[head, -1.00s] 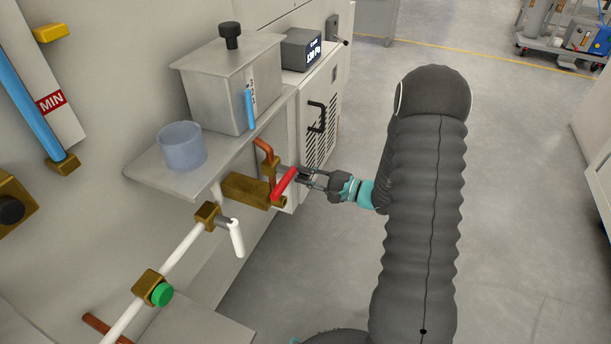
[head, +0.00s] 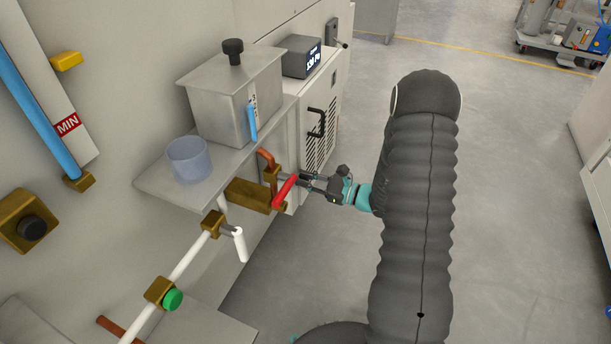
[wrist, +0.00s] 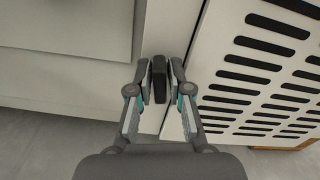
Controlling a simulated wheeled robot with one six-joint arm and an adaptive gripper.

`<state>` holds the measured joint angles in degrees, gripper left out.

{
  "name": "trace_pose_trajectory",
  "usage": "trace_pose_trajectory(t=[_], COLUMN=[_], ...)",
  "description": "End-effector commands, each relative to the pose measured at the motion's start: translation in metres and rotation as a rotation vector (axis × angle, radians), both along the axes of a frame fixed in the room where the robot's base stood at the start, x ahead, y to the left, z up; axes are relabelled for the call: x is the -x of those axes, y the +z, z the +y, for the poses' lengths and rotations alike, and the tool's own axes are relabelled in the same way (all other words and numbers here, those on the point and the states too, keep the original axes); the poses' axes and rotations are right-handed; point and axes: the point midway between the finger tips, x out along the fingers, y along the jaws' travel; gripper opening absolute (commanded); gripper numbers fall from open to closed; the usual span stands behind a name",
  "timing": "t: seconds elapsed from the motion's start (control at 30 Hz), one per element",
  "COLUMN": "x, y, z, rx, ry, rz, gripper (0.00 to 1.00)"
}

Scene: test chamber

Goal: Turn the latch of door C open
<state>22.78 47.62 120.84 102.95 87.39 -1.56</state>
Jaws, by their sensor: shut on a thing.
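A black latch piece (wrist: 160,78) sits at the seam beside the pale vented door (wrist: 262,70) in the wrist view. My gripper (wrist: 160,82) is shut on this latch, one finger on each side. No letter is readable on the door. In the head view, the vented door (head: 322,150) with its black pull handle (head: 316,122) is on the cabinet front. There my gripper (head: 304,182) reaches in from the right, low by the door's near edge.
A red lever (head: 285,192) on a brass valve (head: 248,195) stands close to my gripper in the head view. A shelf (head: 160,197) above carries a blue-grey cup (head: 188,160) and a metal tank (head: 215,105).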

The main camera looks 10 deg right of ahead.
Motion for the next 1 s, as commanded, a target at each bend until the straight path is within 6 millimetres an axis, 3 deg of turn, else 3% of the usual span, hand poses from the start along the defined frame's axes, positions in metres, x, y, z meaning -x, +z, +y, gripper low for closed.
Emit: trace_pose_trajectory(t=[0.4,1.0], x=[0.0005,0.0006], y=[0.0,-0.001], z=[0.0001,0.0002], rx=[-0.12,-0.141], ry=[0.0,0.001], rz=[0.169,0.197], gripper=[0.0,0.0])
